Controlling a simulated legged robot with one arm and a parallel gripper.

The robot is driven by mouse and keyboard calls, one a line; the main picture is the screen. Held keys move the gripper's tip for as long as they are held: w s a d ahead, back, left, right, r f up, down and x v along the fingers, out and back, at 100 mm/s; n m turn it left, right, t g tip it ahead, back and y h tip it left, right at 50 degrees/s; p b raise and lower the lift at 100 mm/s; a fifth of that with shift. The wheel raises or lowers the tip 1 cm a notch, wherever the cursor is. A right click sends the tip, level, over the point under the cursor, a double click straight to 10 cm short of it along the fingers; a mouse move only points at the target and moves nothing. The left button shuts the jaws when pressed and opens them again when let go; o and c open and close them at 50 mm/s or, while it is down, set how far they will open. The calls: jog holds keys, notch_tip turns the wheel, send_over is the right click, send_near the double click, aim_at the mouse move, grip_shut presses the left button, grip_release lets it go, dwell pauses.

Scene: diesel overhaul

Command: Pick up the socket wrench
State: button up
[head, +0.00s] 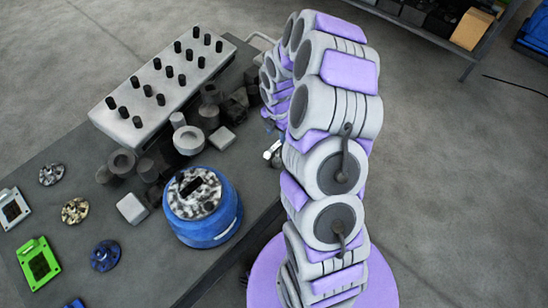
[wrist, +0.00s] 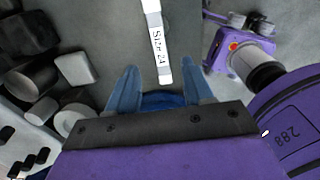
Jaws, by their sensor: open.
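A light bar labelled "Size 24", which looks like the socket wrench (wrist: 156,20), shows in the wrist view. It runs from the top edge down to a near end between my fingertips; its far end is out of frame. My gripper (wrist: 160,66) is open, with one blue-grey finger on each side of the bar's near end and a gap on both sides. I cannot tell the height between fingers and bar. In the head view my arm hides most of the gripper, and I cannot make out the wrench clearly.
A dark table (head: 85,155) holds a grey block with several black pegs (head: 160,85), a blue round container (head: 203,215), and loose dark and light parts. A green-framed part (head: 38,262) lies at the left. Open floor (head: 450,170) lies to the right.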

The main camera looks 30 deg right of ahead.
aim_at(275, 146)
jog(key=f, duration=0.1)
jog(key=d+f, duration=0.1)
jog(key=f, duration=0.1)
jog(key=d+f, duration=0.1)
jog(key=f, duration=0.1)
jog(key=shift+d+b, duration=0.15)
jog(key=shift+b, duration=0.2)
jog(key=a+f+b, duration=0.1)
jog(key=a+f, duration=0.1)
jog(key=a, duration=0.1)
jog(key=shift+f, duration=0.25)
jog(key=f, duration=0.1)
jog(key=d+f, duration=0.1)
jog(key=shift+w+f, duration=0.1)
jog(key=shift+f, duration=0.2)
jog(key=shift+d, duration=0.6)
jog(key=shift+c, duration=0.7)
jog(key=shift+a+r, duration=0.1)
jog(key=shift+a, duration=0.85)
jog(key=c, duration=0.6)
jog(key=shift+c, duration=0.7)
jog(key=shift+d, duration=0.65)
grip_shut()
